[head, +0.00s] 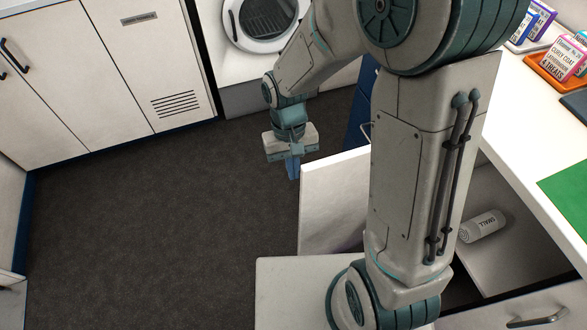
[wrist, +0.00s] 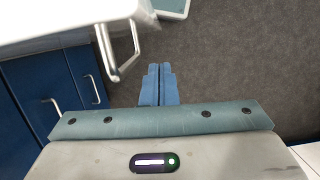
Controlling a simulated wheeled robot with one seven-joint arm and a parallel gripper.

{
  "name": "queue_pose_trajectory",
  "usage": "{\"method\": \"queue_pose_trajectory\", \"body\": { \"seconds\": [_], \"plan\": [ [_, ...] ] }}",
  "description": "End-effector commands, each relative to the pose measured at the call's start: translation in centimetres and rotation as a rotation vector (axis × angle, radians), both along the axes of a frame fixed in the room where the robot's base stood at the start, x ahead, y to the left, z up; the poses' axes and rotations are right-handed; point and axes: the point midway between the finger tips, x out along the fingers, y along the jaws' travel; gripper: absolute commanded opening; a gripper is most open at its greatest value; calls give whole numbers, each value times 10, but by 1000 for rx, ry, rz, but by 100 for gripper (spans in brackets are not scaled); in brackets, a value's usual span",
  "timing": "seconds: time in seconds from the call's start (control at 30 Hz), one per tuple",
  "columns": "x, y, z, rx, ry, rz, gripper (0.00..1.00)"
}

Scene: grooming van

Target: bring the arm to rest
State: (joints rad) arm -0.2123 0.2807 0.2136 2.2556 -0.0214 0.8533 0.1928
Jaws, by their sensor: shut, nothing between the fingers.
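My gripper (head: 293,168) hangs at the end of my arm over the dark floor, left of the open drawer's white front (head: 335,200). Its blue fingers point down and are together with nothing between them. In the wrist view my gripper (wrist: 159,72) shows its two blue fingers side by side, with bare floor beyond them. A metal handle (wrist: 120,62) shows to the left of the fingers in the wrist view, apart from them.
The open drawer holds a white roll marked SMALL (head: 482,226). The white counter (head: 530,150) at the right bears several boxes, an orange tray (head: 550,72) and a green mat (head: 570,190). White cabinets (head: 85,70) and a round-doored machine (head: 262,20) stand behind. The dark floor (head: 150,220) at left is clear.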

Motion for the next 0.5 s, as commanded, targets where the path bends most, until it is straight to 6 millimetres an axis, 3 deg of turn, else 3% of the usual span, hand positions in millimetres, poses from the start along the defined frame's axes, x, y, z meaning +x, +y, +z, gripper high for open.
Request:
{"method": "queue_pose_trajectory", "body": {
  "seconds": [0.03, 0.2, 0.5],
  "plan": [
    [1, 1, 14, 0, 0, 0, 0],
    [6, 2, 39, 0, -1, 0, 0],
    [10, 4, 63, 0, 1, -1, 0]
  ]
}}
